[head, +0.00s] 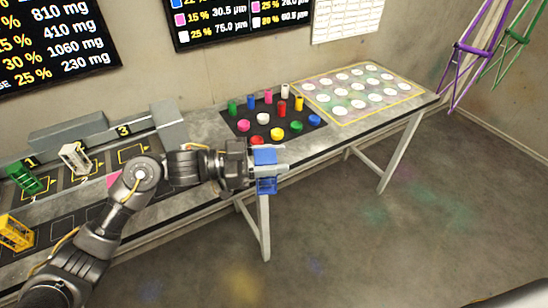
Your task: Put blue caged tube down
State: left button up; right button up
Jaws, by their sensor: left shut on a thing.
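My left gripper (270,170) reaches in from the left and is shut on the blue caged tube (265,186). It holds the tube just off the front edge of the table, over the floor. The fingers hide the middle of the tube; blue parts show above and below them. My right gripper is not in view.
A black mat (312,122) holds several coloured tubes and discs. A yellow-outlined area with white circles (361,104) is to its right. Bike frames (466,47) hang at right.

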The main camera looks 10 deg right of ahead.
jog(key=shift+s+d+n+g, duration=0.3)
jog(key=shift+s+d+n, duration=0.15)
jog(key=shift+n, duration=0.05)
